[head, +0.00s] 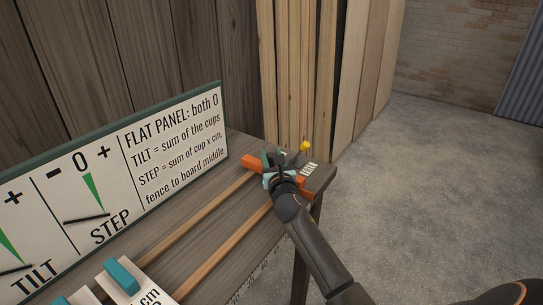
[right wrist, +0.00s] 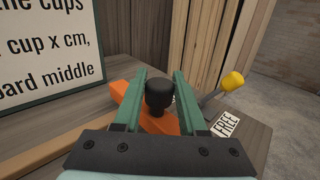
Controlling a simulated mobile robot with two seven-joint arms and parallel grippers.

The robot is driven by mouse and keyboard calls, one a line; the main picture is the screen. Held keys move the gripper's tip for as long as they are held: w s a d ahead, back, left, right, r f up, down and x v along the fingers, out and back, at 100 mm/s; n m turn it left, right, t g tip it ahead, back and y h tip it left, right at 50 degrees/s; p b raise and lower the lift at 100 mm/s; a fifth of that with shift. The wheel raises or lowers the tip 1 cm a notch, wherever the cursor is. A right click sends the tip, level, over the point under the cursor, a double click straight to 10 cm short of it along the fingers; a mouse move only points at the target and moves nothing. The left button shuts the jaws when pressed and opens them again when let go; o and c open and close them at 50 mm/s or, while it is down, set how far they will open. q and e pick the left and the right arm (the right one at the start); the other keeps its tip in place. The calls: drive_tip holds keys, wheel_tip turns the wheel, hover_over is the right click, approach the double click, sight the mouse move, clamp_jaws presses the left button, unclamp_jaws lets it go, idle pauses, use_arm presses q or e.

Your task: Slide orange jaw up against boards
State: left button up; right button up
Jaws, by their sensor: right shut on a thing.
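The orange jaw (head: 252,161) lies across the far right end of the workbench, partly covered by my right gripper. It also shows in the right wrist view (right wrist: 122,90), running behind the fingers. A black knob (right wrist: 159,92) stands up from the jaw. My right gripper (head: 278,160) is over the jaw, its green fingers (right wrist: 159,78) on either side of the knob and shut on it. Two light wooden strips (head: 217,258) run along the bench towards the jaw; I cannot tell whether they are the task's boards. The jaw's contact with them is hidden. My left gripper is not in view.
A yellow-knobbed lever (head: 305,146) and a FREE label (head: 309,169) are right of the jaw. A sign panel (head: 180,140) stands along the bench's back. Teal-handled white blocks (head: 122,277) are at front left. Tall planks (head: 290,60) lean behind. Right floor is clear.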

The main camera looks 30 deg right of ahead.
clamp_jaws()
idle(0.7)
